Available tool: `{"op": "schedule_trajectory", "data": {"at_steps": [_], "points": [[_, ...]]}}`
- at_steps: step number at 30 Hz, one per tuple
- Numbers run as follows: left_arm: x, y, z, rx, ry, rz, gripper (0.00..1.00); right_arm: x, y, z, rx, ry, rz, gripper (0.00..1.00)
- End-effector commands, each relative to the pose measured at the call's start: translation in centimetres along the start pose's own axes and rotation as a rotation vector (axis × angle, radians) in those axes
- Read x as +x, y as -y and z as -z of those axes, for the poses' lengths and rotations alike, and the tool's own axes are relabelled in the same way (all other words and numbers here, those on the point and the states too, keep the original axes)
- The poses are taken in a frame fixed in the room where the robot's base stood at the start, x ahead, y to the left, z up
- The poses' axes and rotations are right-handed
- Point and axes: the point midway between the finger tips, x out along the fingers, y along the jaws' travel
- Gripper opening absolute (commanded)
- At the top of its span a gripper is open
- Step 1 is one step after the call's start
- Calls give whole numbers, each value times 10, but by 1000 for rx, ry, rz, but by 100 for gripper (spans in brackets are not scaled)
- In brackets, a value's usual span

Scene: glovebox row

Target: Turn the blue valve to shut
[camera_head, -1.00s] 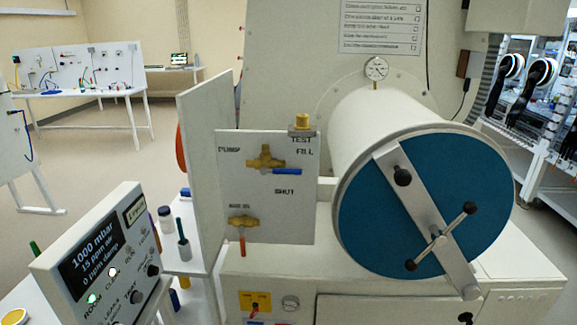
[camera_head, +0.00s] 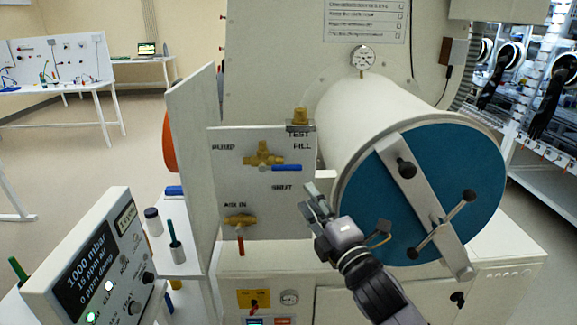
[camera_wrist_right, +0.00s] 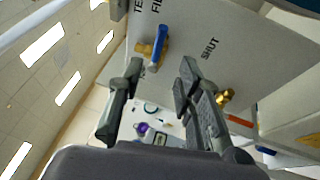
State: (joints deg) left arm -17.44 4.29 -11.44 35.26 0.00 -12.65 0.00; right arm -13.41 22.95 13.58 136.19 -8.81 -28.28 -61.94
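The blue valve has a brass body (camera_head: 263,156) and a blue lever (camera_head: 287,168) on the white panel (camera_head: 228,185). The lever points right, below the word FILL; the word SHUT is printed lower down. In the right wrist view the blue lever (camera_wrist_right: 159,44) shows ahead, beyond the fingertips. My right gripper (camera_head: 308,198) is below and to the right of the lever, apart from it. In the right wrist view its fingers (camera_wrist_right: 160,72) are spread with nothing between them. My left gripper is not in view.
A large cylinder with a blue door (camera_head: 440,175) and a crossbar handle stands right of the panel, close to my right arm. A second brass valve (camera_head: 239,221) with a red lever sits lower on the panel. A display box (camera_head: 95,265) stands at lower left.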

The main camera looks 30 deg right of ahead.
Motion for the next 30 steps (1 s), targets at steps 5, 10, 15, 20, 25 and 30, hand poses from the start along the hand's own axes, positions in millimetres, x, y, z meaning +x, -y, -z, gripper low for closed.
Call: {"op": "schedule_trajectory", "data": {"at_steps": [5,10,15,20,25,30], "points": [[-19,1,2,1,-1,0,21,43,-6,0,3,0,-1,32],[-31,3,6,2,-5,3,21,78,-5,0,3,1,0,32],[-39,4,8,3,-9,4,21,105,-4,0,3,0,0,32],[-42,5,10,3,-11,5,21,118,-2,0,3,-1,-1,32],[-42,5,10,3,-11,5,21,120,-1,1,2,-2,0,32],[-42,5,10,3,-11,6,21,120,-1,1,2,-2,0,32]]}}
